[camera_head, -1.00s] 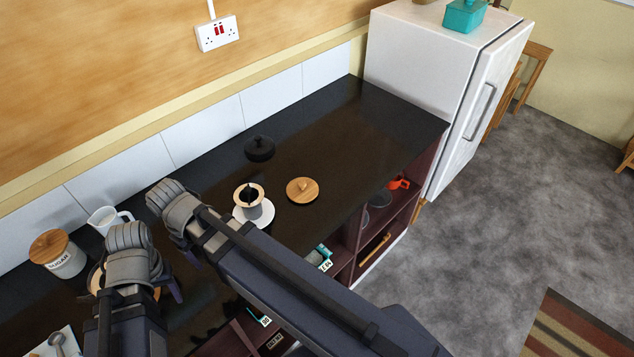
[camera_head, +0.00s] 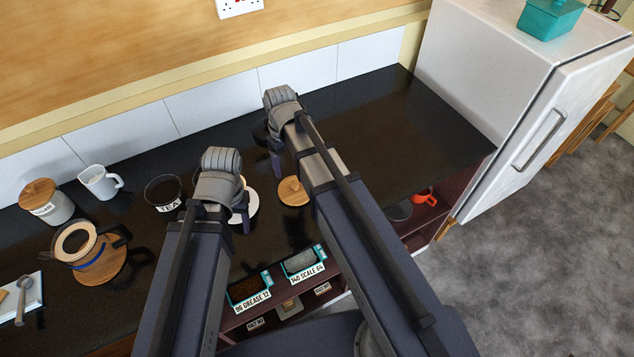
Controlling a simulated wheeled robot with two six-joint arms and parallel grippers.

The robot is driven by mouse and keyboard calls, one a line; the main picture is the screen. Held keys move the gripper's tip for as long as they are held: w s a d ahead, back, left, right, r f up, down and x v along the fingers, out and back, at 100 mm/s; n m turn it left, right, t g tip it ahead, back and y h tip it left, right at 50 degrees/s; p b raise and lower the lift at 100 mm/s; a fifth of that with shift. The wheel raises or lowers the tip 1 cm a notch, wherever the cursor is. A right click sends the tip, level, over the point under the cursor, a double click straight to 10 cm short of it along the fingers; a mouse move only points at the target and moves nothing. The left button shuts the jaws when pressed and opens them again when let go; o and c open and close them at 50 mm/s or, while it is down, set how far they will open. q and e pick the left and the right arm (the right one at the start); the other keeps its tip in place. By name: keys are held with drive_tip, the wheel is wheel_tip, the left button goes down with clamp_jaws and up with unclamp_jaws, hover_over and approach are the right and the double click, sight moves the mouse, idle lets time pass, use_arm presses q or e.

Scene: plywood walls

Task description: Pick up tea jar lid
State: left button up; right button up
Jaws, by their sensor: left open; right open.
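The tea jar lid (camera_head: 293,191) is a round wooden disc with a small knob, lying flat on the black counter; my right arm covers part of its right side. The open glass jar labelled TEA (camera_head: 163,191) stands further left. My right gripper (camera_head: 276,163) is open and empty, just above and left of the lid in the picture. My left gripper (camera_head: 241,212) is open and empty, over a white saucer (camera_head: 252,208) left of the lid. My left arm hides most of the saucer and whatever stands on it.
A sugar jar (camera_head: 50,206), a white jug (camera_head: 102,182) and a coffee dripper on a wooden board (camera_head: 105,262) stand left. The counter (camera_head: 380,140) is clear up to the white fridge (camera_head: 500,75).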

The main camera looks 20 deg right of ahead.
sight(295, 183)
drive_tip(key=shift+w+d, duration=0.25)
drive_tip(key=shift+d, duration=0.3)
drive_tip(key=shift+a+f+b, duration=0.1)
drive_tip(key=shift+f+b, duration=1.3)
use_arm(q)
drive_tip(key=f, duration=0.2)
drive_tip(key=shift+d+f, duration=0.35)
drive_tip(key=shift+f, duration=0.1)
use_arm(e)
drive_tip(key=shift+s, duration=0.1)
use_arm(q)
wheel_tip(295, 183, down, 5)
drive_tip(key=b, duration=0.5)
drive_tip(key=shift+f, duration=0.1)
use_arm(e)
drive_tip(key=f, duration=0.3)
drive_tip(key=s+f, duration=0.1)
drive_tip(key=f, duration=0.1)
drive_tip(key=shift+d+f, duration=0.1)
drive_tip(key=shift+d, duration=0.2)
clamp_jaws()
